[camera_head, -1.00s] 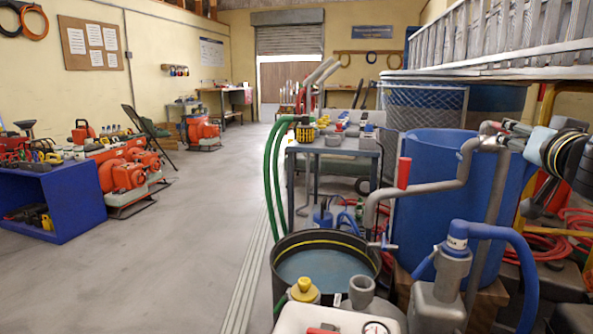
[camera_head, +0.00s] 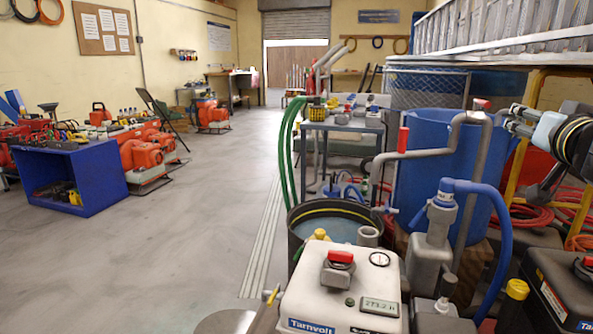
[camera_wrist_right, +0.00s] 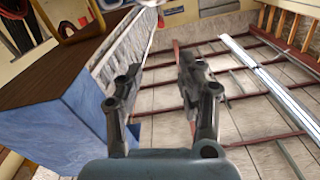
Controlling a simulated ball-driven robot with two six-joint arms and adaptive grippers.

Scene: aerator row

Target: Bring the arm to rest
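My right gripper (camera_head: 513,116) is at the right side of the head view, raised beside the blue tank (camera_head: 425,175), its fingers pointing left. In the right wrist view its two dark fingers (camera_wrist_right: 158,80) stand apart with a clear gap. Nothing is held between them. My right forearm, pale and black, runs off toward the right edge of the head view. My left gripper is not in view.
A white Tarnvoll unit (camera_head: 335,290) with a red cap stands close in front. Behind it are a black tub (camera_head: 300,240) and grey pipes (camera_head: 400,155). A ladder (camera_head: 510,40) lies above right.

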